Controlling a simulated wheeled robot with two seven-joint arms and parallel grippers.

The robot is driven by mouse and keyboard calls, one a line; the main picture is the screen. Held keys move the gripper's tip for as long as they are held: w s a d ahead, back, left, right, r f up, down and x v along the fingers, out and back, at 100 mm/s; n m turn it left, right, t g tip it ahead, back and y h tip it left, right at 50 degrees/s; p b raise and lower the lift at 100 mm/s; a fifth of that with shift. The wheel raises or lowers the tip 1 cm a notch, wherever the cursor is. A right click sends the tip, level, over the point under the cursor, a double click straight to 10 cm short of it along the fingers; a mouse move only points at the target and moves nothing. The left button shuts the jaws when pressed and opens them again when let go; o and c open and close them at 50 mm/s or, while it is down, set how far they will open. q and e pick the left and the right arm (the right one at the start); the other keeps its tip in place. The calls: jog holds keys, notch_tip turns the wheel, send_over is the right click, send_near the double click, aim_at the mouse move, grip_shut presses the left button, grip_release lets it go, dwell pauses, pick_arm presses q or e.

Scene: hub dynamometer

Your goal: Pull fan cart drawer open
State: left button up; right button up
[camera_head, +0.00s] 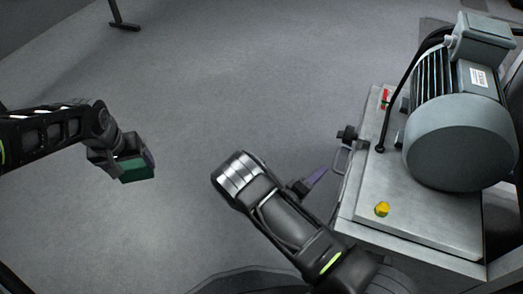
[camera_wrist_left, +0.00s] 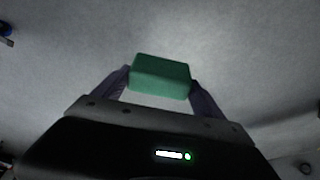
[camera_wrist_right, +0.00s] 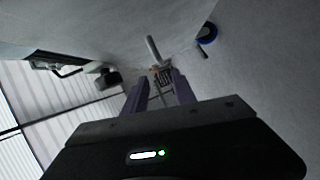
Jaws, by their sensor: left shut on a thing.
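The grey metal cart (camera_head: 420,222) stands at the right in the head view. A metal loop handle (camera_head: 341,158) sticks out from its left side; I cannot tell whether it belongs to the drawer, and no drawer gap shows. My right gripper (camera_head: 312,182) is just left of the handle, apart from it as far as I can see. In the right wrist view its fingers (camera_wrist_right: 161,90) are open, with a pale bar (camera_wrist_right: 153,48) beyond the tips. My left gripper (camera_head: 122,158) is shut on a green block (camera_head: 138,172), which also shows in the left wrist view (camera_wrist_left: 161,77).
A large grey motor (camera_head: 460,140) sits on the cart top, with a black cable beside it. A yellow knob (camera_head: 382,209) and a black knob (camera_head: 347,134) are near the cart's left edge.

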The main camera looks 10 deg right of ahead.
aim_at(338, 156)
jog(key=shift+d, duration=0.1)
pick_arm(q)
jog(key=shift+f, duration=0.2)
notch_tip(338, 156, down, 3)
jog(key=b, duration=0.3)
jog(key=shift+r, duration=0.15)
pick_arm(e)
jog(key=x, duration=1.1)
jog(key=shift+f, duration=0.25)
jog(key=shift+w+d, duration=0.25)
jog(key=shift+d, duration=0.15)
grip_shut()
